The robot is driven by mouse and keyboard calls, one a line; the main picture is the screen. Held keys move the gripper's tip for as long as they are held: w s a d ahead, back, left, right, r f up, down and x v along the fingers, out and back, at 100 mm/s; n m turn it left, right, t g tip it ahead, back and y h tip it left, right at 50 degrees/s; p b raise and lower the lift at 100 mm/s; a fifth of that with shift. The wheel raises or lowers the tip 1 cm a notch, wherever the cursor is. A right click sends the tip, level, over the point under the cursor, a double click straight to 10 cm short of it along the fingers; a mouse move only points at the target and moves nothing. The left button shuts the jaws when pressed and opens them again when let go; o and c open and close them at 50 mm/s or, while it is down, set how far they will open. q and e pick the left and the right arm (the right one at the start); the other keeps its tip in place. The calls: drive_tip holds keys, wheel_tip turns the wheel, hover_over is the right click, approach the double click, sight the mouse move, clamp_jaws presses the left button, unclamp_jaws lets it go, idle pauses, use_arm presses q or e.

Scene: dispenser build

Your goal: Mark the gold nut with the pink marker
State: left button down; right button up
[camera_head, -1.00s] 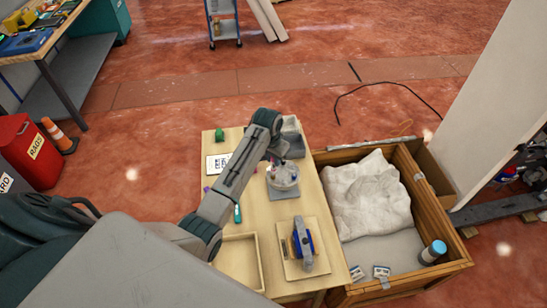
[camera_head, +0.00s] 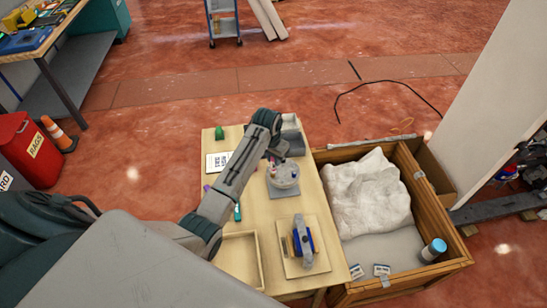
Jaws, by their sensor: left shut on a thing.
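My left gripper (camera_head: 277,158) hangs over the middle of the wooden table, at the back edge of a round, pale, clear-looking dispenser part (camera_head: 285,177). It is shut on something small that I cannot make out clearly. The dispenser part sits on a grey square pad (camera_head: 287,194). A small purple-pink item (camera_head: 207,188) lies at the table's left edge, partly behind my left arm. A teal item (camera_head: 238,213) lies beside the forearm. I cannot make out the gold nut at this size. My right gripper is not in view.
A blue and grey device (camera_head: 304,243) stands on a wooden board at the front. An empty wooden tray (camera_head: 258,262) is left of it. A white label card (camera_head: 217,162) and a green item (camera_head: 219,133) are at the back left. A wooden crate (camera_head: 435,205) stands right of the table.

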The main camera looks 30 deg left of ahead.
use_arm(q)
drive_tip(key=shift+a, duration=0.55)
idle(0.4)
drive_tip(key=shift+a, duration=0.25)
idle(0.4)
drive_tip(key=shift+w+a, duration=0.1)
drive_tip(key=shift+a, duration=0.25)
drive_tip(key=shift+f, duration=0.15)
idle(0.5)
drive_tip(key=shift+f, duration=0.65)
idle(0.5)
